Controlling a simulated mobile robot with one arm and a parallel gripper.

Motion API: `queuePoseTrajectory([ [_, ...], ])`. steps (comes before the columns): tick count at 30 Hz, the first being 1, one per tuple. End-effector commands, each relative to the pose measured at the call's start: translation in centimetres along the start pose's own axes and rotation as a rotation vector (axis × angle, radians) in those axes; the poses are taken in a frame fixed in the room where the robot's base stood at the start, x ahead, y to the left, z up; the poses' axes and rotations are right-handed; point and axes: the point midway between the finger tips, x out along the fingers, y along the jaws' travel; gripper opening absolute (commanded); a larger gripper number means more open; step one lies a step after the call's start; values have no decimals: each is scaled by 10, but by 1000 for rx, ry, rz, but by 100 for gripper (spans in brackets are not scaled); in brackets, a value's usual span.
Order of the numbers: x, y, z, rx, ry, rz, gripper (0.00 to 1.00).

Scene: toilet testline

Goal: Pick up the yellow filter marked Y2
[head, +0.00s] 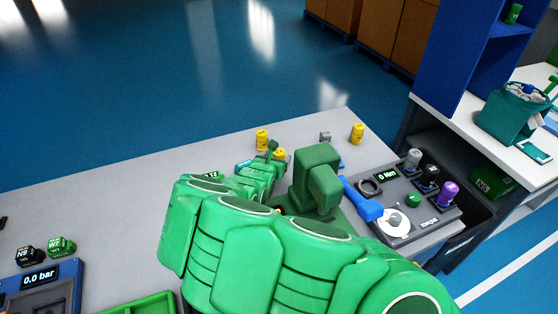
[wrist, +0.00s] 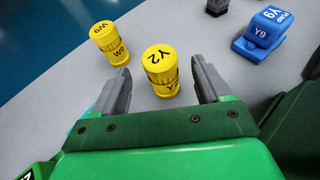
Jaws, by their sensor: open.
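The yellow filter marked Y2 (wrist: 160,66) stands upright on the grey bench top in the wrist view, its label facing up. My gripper (wrist: 161,68) is open, with one grey finger on each side of the filter and gaps visible on both sides. The filter is not held. How deep the fingers reach beside it I cannot tell. In the head view a yellow cylinder (head: 280,154), seemingly Y2, shows partly behind my gripper (head: 271,151).
A yellow filter marked W9 (wrist: 110,43) stands close at the left. A blue part marked Y9 (wrist: 264,35) and a dark grey block (wrist: 217,6) are at the right. Another yellow cylinder (head: 357,133) stands near the bench's far corner. A grey test station (head: 410,200) is at the right.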

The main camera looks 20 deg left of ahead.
Motion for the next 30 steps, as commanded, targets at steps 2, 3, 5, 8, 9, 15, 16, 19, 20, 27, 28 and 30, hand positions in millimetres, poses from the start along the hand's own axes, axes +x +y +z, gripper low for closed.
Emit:
queuePoseTrajectory([
  [2, 8, -1, -3, 4, 5, -2, 76],
  [3, 11, 0, -3, 4, 7, -2, 76],
  [5, 17, -1, -3, 2, 6, -2, 76],
  [8, 26, -1, -2, 4, 2, -4, 76],
  [9, 30, -1, -2, 4, 2, -3, 76],
  [15, 42, 0, -3, 2, 4, -1, 76],
  [16, 43, 0, -2, 2, 3, -1, 76],
  [19, 44, 0, -2, 1, 2, -1, 76],
  [20, 44, 0, -2, 1, 2, -1, 76],
  [27, 44, 0, -2, 1, 1, -1, 60],
  [28, 44, 0, -2, 1, 1, -1, 56],
  [30, 44, 0, -2, 1, 1, -1, 45],
])
